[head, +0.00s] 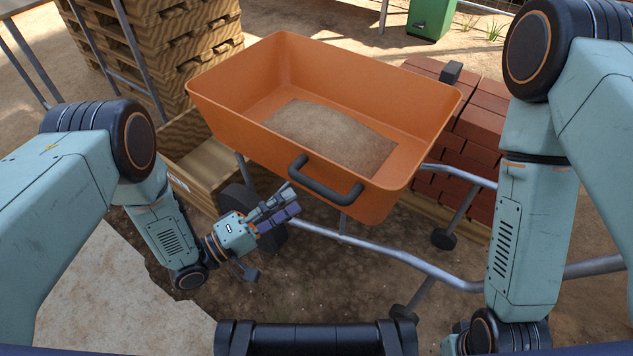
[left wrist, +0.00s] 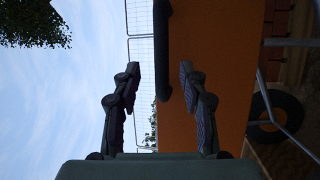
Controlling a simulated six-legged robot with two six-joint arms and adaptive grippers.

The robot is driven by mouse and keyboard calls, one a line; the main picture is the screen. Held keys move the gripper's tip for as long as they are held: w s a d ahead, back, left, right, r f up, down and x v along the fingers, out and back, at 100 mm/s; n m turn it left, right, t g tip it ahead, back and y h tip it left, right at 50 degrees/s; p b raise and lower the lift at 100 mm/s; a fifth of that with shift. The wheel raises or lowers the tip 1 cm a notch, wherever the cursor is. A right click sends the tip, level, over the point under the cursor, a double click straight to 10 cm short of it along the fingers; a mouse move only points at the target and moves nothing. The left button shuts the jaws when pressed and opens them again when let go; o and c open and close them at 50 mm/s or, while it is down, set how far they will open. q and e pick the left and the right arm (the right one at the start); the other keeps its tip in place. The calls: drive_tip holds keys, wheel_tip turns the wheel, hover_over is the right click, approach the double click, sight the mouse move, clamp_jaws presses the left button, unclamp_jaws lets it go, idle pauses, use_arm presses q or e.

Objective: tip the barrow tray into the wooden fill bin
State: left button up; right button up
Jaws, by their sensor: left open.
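The orange barrow tray (head: 230,115) sits level on its grey tube frame, with a patch of sandy fill (head: 330,135) on its floor. A dark bar handle (head: 325,182) is on its near wall. The wooden fill bin (head: 205,165) stands at the left, partly hidden behind the tray and my left arm. My left gripper (head: 293,200) is open just left of and below the handle, apart from it. In the left wrist view my open fingers (left wrist: 160,75) face the orange tray wall (left wrist: 215,60), and the dark handle (left wrist: 163,50) shows between them, farther ahead. My right gripper is out of view.
Stacked pallets (head: 165,40) stand behind the bin. Red bricks (head: 485,120) are stacked right of the tray. A green box (head: 431,18) stands at the back. The barrow's frame tube (head: 400,262) runs across the ground before me.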

sight(317, 187)
use_arm(q)
drive_tip(key=b+x, duration=0.1)
drive_tip(key=x, duration=0.5)
drive_tip(key=shift+w+d+f, duration=0.1)
drive_tip(key=shift+w+d, duration=0.05)
drive_tip(key=shift+d, duration=0.25)
drive_tip(key=shift+w+d+b, duration=0.3)
drive_tip(key=shift+w+d, duration=0.1)
clamp_jaws()
